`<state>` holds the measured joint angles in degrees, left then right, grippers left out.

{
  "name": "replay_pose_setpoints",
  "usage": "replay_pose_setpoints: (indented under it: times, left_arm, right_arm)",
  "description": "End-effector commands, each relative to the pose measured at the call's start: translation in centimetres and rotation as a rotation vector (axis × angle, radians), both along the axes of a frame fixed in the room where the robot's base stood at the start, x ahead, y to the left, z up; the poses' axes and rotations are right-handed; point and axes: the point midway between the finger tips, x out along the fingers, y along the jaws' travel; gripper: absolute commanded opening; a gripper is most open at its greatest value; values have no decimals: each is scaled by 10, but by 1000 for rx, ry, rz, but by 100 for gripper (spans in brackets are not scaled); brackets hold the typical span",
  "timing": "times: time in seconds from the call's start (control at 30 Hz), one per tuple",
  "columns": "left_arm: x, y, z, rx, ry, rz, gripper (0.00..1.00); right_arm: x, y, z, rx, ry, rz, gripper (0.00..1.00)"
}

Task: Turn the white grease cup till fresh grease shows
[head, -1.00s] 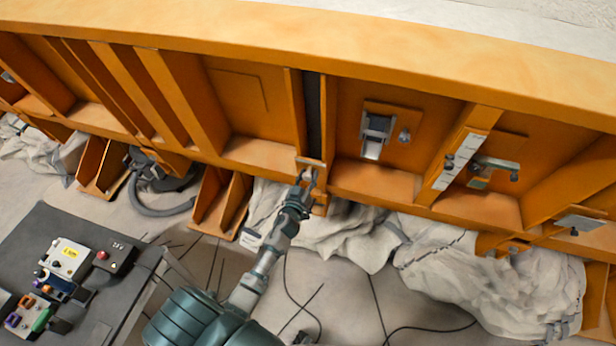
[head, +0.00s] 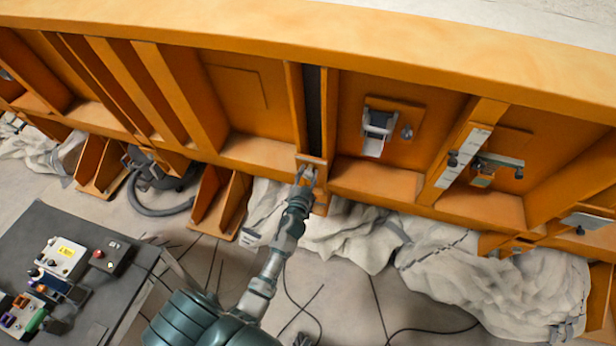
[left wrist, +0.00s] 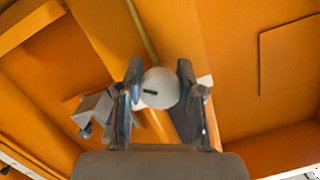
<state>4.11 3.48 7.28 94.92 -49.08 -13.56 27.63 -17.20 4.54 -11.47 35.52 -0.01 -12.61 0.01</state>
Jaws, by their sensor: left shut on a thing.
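The white grease cup (left wrist: 160,88) shows in the left wrist view as a round white cap with a short dark mark on its face. My left gripper (left wrist: 158,92) has a dark finger on each side of it and is shut on it. In the head view my left gripper (head: 307,176) reaches a small bracket at the foot of the dark vertical slot in the orange frame. The cup is mostly hidden there by the fingers. I see no fresh grease around the cup. My right gripper is not in view.
The orange frame (head: 400,48) has ribs on both sides of the gripper. A metal latch fitting (head: 377,130) and a lever bracket (head: 492,165) sit to the right. A dark table (head: 60,222) with control boxes stands lower left. Crumpled pale sheeting (head: 470,265) and cables lie below.

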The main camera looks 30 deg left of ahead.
Motion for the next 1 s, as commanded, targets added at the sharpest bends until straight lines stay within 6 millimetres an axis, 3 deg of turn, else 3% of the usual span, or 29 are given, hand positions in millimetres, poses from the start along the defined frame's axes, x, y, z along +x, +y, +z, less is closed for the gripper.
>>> replay_pose_setpoints:
  times: [0.4,1.0]
  left_arm:
    - [0,-1,-1,264,63,45,2]
    - [0,-1,-1,345,84,59,2]
  right_arm:
    - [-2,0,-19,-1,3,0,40]
    - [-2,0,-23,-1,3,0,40]
